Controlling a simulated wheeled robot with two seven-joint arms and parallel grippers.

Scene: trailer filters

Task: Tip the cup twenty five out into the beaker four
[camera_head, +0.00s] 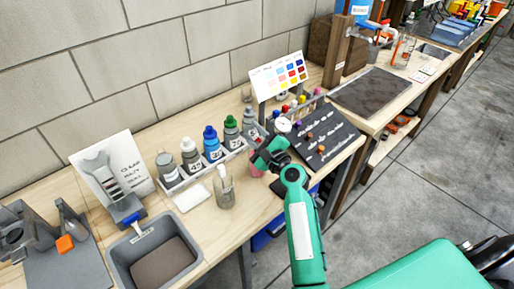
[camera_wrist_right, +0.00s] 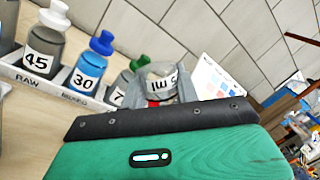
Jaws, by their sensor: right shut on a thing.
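My right gripper (camera_head: 276,142) is above the front part of the bench, to the right of the bottle row. It is shut on a small clear cup (camera_wrist_right: 160,80) with a white label, partly seen in the right wrist view past the gripper body; its number cannot be read. Something red shows low at the cup. Below the gripper a reddish vessel (camera_head: 256,170) is mostly hidden, so I cannot tell what it is. A clear glass beaker (camera_head: 225,190) stands on the bench left of the gripper; its number cannot be read. My left gripper is not in view.
Several capped bottles stand in a grey rack (camera_head: 204,168) behind the beaker, with a white card (camera_head: 192,197) in front. A grey bin (camera_head: 115,262) is at the left. A dark board (camera_head: 325,132) and a colour chart (camera_head: 279,76) are at the right.

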